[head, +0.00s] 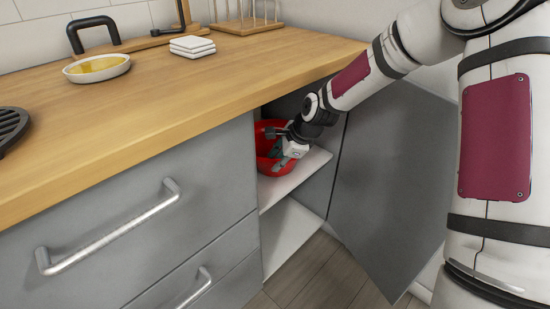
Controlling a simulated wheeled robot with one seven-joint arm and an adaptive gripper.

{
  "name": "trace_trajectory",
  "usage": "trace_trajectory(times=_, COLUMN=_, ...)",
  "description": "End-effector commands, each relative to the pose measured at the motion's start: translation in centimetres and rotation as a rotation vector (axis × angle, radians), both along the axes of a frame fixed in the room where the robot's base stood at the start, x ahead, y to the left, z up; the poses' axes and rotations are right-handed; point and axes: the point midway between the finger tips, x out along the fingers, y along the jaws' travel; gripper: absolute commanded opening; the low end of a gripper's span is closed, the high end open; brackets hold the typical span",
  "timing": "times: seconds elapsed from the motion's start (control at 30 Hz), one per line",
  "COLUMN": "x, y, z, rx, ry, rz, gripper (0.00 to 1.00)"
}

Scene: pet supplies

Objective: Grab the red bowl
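The red bowl (264,143) is inside the open cabinet, on its upper white shelf (297,183). The cabinet's left edge and my gripper hide part of it. My gripper (277,149) reaches into the cabinet from the upper right and is right at the bowl, overlapping it in the picture. One finger shows near the bowl's top and another part of the gripper lower, over the red surface. I cannot tell whether the fingers are apart or closed on the bowl's wall.
The open grey cabinet door (390,170) stands to the right of my gripper. The wooden countertop (200,100) overhangs the cabinet, with a white dish (97,78), stacked white coasters (192,43) and a black trivet (8,128) on it. Drawers with metal handles (110,230) are at left.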

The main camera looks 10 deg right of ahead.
Motion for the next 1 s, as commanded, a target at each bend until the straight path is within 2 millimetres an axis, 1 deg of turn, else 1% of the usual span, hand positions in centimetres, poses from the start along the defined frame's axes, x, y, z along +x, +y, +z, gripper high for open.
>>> trace_trajectory(times=0.03, x=0.13, y=0.17, z=-0.49, rx=-0.001, ry=0.000, rz=0.002, gripper=0.26)
trace_trajectory(times=0.1, x=0.23, y=0.22, z=-0.66, rx=0.000, ry=0.000, rz=0.001, gripper=0.26)
trace_trajectory(times=0.3, x=0.26, y=0.21, z=-0.57, rx=0.000, ry=0.000, rz=0.000, gripper=0.26)
trace_trajectory(times=0.33, x=0.26, y=0.21, z=-0.57, rx=0.000, ry=0.000, rz=0.000, gripper=0.24)
trace_trajectory(times=0.43, x=0.26, y=0.20, z=-0.56, rx=0.000, ry=0.000, rz=0.000, gripper=0.01)
trace_trajectory(times=0.47, x=0.26, y=0.20, z=-0.56, rx=0.000, ry=0.000, rz=0.000, gripper=0.00)
trace_trajectory(times=0.87, x=0.28, y=0.21, z=-0.52, rx=0.000, ry=-0.001, rz=0.000, gripper=0.00)
trace_trajectory(times=1.0, x=0.28, y=0.19, z=-0.23, rx=-0.001, ry=-0.001, rz=0.000, gripper=0.00)
